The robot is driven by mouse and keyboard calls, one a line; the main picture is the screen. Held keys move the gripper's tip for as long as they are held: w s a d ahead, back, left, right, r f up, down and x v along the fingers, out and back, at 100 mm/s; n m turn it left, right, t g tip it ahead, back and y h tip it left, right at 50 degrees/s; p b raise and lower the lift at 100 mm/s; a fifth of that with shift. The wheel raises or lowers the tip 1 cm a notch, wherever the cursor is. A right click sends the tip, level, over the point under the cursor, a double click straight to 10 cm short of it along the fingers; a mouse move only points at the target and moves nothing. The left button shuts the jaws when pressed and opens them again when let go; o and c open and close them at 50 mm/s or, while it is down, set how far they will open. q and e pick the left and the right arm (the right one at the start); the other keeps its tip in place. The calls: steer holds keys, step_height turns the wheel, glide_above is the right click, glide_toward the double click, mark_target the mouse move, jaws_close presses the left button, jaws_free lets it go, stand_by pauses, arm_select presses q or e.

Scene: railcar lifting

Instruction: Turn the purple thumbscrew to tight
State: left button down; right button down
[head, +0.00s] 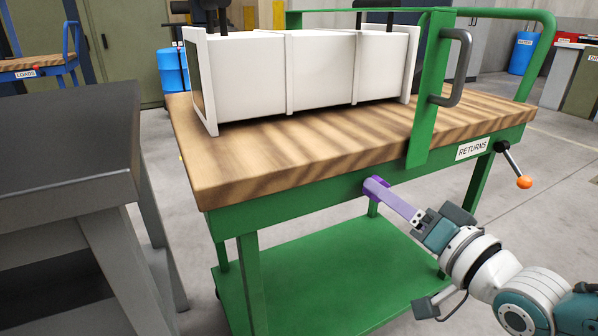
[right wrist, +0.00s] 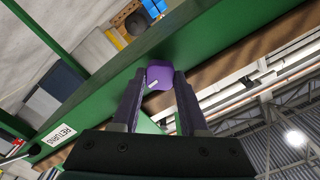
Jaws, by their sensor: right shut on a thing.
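The purple thumbscrew (head: 373,186) sits on the green front rail of the cart marked RETURNS, below the wooden top. In the right wrist view the thumbscrew (right wrist: 160,74) is a rounded purple knob with a small white mark on its face. My right gripper (head: 387,193) reaches it from the lower right. In the right wrist view the fingers of the right gripper (right wrist: 160,82) lie on both sides of the knob, shut on it. My left gripper is not in view.
A long white box (head: 250,78) stands on the cart's wooden top (head: 290,150). A lever with an orange knob (head: 524,182) sticks out at the cart's right end. A green lower shelf (head: 330,270) lies below. A grey table (head: 65,160) stands close at left.

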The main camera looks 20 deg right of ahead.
steer(key=shift+c, duration=2.2)
jaws_free()
steer(key=shift+s, duration=0.1)
steer(key=s+p, duration=0.3)
steer(key=s, duration=0.6)
steer(key=shift+s+d, duration=0.4)
